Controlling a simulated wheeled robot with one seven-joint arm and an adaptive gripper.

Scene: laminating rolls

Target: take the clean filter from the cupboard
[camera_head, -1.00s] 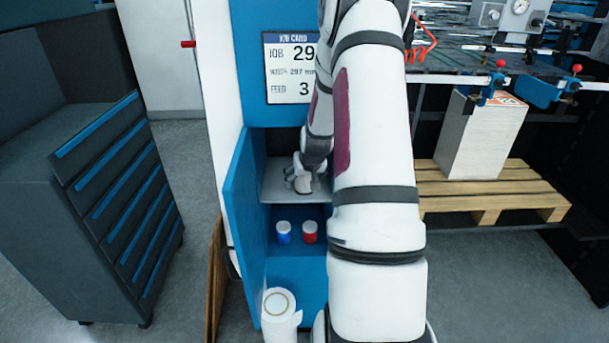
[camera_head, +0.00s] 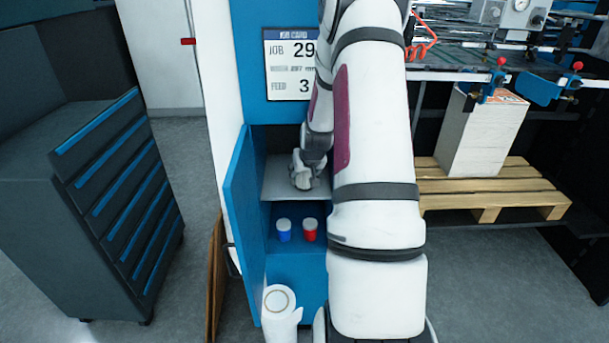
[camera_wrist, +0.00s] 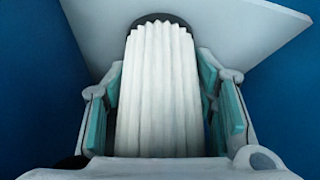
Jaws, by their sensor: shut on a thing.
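A white pleated filter (camera_wrist: 158,90) with a dark end cap stands between my gripper's fingers in the wrist view. My gripper (camera_wrist: 165,110) is shut on it, with a teal pad on each side. In the head view my gripper (camera_head: 304,172) is inside the open blue cupboard (camera_head: 285,292), at the grey shelf (camera_head: 280,190). The filter is hidden there by my gripper and arm. The shelf also shows in the wrist view (camera_wrist: 255,35), behind the filter.
The cupboard door (camera_head: 245,215) stands open on the left. A blue jar (camera_head: 284,231) and a red jar (camera_head: 309,230) stand below the shelf. A drawer cabinet (camera_head: 115,200) is at left, a pallet (camera_head: 480,195) with a paper stack (camera_head: 480,138) at right.

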